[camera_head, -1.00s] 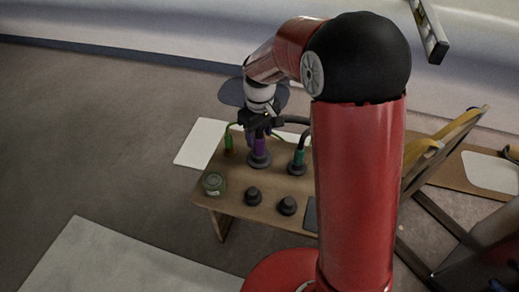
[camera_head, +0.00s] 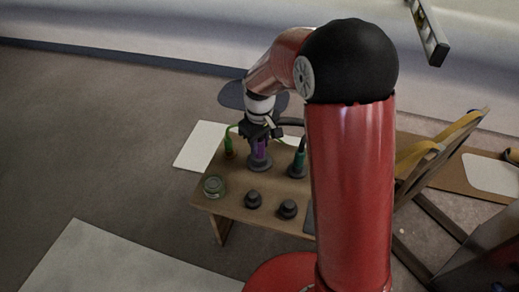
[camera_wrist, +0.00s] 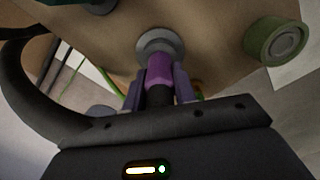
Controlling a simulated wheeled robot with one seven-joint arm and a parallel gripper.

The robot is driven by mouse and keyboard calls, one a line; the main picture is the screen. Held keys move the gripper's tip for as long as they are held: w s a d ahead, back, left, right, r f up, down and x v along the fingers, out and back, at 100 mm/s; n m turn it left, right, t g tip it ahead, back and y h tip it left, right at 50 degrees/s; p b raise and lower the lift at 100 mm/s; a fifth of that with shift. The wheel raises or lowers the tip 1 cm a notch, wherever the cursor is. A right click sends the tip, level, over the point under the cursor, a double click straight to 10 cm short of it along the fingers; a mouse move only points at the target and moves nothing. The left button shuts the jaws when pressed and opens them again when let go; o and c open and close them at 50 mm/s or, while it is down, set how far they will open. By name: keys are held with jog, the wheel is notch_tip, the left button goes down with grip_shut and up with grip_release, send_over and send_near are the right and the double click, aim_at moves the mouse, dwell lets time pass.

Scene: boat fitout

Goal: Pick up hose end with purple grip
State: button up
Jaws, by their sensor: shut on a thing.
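The hose end with purple grip (camera_head: 261,149) stands upright in a grey round holder (camera_head: 259,163) on the small wooden table. In the wrist view the purple grip (camera_wrist: 160,70) shows between my gripper's fingers, with its far end at the grey holder (camera_wrist: 160,44). My gripper (camera_head: 260,136) comes down from above and is shut on the hose end. In the wrist view my gripper (camera_wrist: 160,88) has one finger on each side of it. The black hose (camera_wrist: 40,110) curves off to the left there.
A hose end with green grip (camera_head: 299,160) stands to the right, and a thin bright green one (camera_head: 229,145) to the left. Two dark knobs (camera_head: 253,200) and a green round tin (camera_head: 214,187) sit on the wooden table (camera_head: 235,208). A folded frame with yellow straps (camera_head: 430,155) stands right.

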jog(key=shift+r, duration=0.15)
notch_tip(320, 180, up, 20)
jog(key=p, duration=0.3)
dwell(0.4)
